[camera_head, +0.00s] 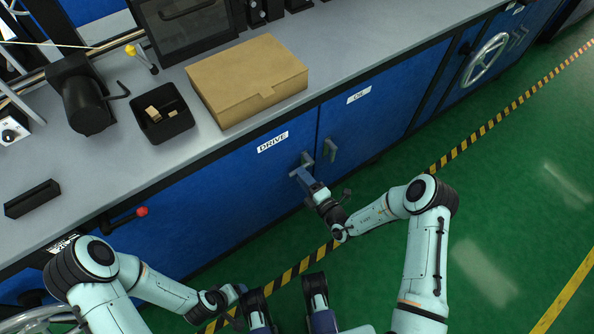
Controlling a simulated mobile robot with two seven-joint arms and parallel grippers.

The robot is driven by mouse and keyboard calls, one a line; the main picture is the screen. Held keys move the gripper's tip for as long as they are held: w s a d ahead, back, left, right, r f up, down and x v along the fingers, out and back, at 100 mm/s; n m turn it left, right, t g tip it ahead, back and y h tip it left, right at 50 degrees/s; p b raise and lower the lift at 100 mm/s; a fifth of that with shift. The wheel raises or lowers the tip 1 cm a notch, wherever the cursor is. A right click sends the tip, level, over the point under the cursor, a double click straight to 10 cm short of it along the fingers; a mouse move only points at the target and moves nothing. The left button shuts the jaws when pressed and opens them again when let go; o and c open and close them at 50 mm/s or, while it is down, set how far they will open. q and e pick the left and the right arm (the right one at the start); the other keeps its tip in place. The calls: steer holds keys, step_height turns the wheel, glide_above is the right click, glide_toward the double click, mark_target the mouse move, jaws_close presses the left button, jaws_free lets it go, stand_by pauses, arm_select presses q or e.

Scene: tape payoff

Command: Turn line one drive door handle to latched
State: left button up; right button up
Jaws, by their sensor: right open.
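The blue drive door (255,178) carries a white label reading DRIVE. Its grey handle (307,159) is near the door's right edge, partly hidden by my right gripper. My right gripper (301,172) is open, with its fingertips at the handle's lower part. I cannot tell whether the fingers touch the handle or how far it is turned. My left gripper (238,290) is low in the view, away from the door and above the floor near the striped line. Its fingers are too unclear to tell open from shut.
A second handle (330,150) sits close right of the drive handle, on the neighbouring labelled door. A red-knobbed lever (142,211) sticks out at the left. A cardboard box (246,80) and a black tray (163,120) stand on the grey worktop. Green floor on the right is clear.

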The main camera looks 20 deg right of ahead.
steer(key=shift+b+x, duration=0.3)
steer(key=shift+x, duration=1.6)
arm_select(q)
steer(key=shift+w+a+f+t, duration=0.15)
steer(key=shift+w+a+f, duration=0.1)
steer(key=shift+w, duration=0.15)
steer(key=shift+w+a+f+t, duration=0.15)
steer(key=shift+w+f, duration=0.1)
steer(key=shift+w, duration=0.1)
arm_select(e)
jaws_close()
